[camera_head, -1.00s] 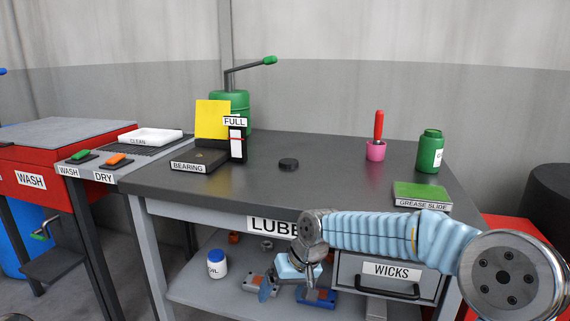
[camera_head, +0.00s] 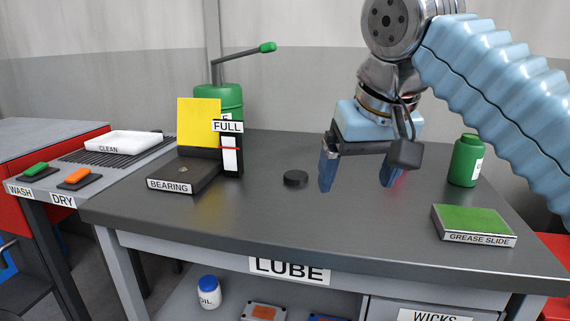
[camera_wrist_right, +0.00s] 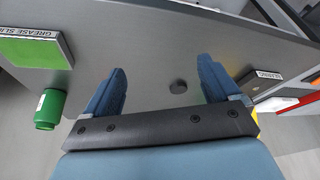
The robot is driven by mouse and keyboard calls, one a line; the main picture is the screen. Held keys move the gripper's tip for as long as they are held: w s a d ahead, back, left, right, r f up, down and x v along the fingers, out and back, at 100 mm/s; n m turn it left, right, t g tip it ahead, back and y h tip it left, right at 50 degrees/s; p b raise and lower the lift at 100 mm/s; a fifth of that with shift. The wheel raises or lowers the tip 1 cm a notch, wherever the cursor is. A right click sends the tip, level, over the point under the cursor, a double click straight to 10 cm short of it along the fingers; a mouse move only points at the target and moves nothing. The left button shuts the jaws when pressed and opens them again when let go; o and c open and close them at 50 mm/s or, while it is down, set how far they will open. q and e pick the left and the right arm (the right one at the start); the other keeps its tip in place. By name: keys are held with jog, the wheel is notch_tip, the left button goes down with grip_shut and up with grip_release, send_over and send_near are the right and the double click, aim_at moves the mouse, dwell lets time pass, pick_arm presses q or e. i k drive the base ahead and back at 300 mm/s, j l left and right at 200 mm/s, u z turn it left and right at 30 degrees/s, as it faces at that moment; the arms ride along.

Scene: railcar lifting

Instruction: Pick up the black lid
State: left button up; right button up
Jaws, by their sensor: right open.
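The black lid (camera_head: 296,178) is a small dark disc lying flat on the dark grey table top, near its middle. It also shows in the right wrist view (camera_wrist_right: 178,86), between the two fingers but some way beyond them. My right gripper (camera_head: 357,180) is open and empty above the table, to the right of the lid and apart from it. Its blue fingers point down. In the right wrist view its fingertips (camera_wrist_right: 160,75) are spread wide. My left gripper is not in view.
The bearing box (camera_head: 183,177), FULL gauge (camera_head: 229,155) and green pump can (camera_head: 226,98) stand left of the lid. A green bottle (camera_head: 466,160) and the grease slide box (camera_head: 473,224) are on the right.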

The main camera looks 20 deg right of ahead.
aim_at(294, 177)
jog(key=i, duration=0.85)
